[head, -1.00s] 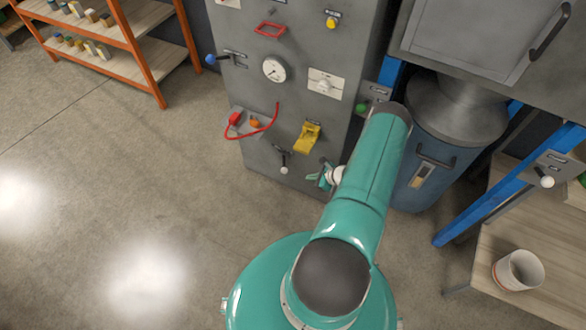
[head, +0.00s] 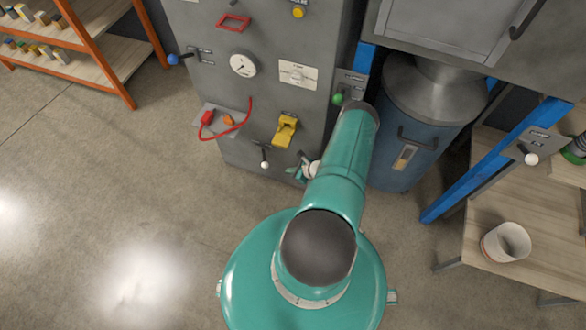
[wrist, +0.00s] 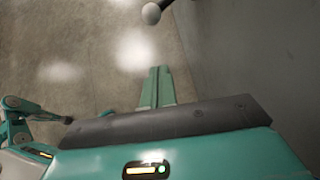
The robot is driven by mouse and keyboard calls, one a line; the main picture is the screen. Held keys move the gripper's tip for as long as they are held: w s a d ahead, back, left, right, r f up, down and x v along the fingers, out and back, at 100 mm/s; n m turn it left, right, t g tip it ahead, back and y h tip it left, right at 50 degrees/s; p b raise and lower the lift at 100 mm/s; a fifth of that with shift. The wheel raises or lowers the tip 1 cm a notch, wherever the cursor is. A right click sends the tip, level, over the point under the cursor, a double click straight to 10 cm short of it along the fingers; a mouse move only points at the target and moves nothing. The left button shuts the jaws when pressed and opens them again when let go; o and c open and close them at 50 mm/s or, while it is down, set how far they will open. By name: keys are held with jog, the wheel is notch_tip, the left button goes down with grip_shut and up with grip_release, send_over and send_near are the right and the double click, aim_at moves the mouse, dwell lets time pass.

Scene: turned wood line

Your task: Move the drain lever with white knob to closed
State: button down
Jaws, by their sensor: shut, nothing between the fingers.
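A lever with a white knob (head: 264,165) hangs downward from a small plate low on the grey cabinet front. The knob also shows at the top of the wrist view (wrist: 151,13), with part of its dark stem. My gripper (head: 299,172) is just right of this lever in the head view, low beside the cabinet and partly hidden by my arm. In the wrist view its teal fingers (wrist: 158,85) are together, empty and apart from the knob. A second white-knobbed lever (head: 531,159) is on the blue frame at the right. The lever labels are too small to read.
The cabinet (head: 220,105) also carries a yellow handle (head: 285,130), a red cable (head: 240,125), a gauge (head: 243,64) and a blue-knobbed lever (head: 174,59). A green knob (head: 338,99) and blue drum (head: 405,150) stand right.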

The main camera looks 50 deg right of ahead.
aim_at(264, 159)
jog(key=w+a+f, duration=0.2)
jog(key=w, duration=0.6)
jog(key=shift+a+f, duration=0.15)
jog(key=shift+f, duration=0.25)
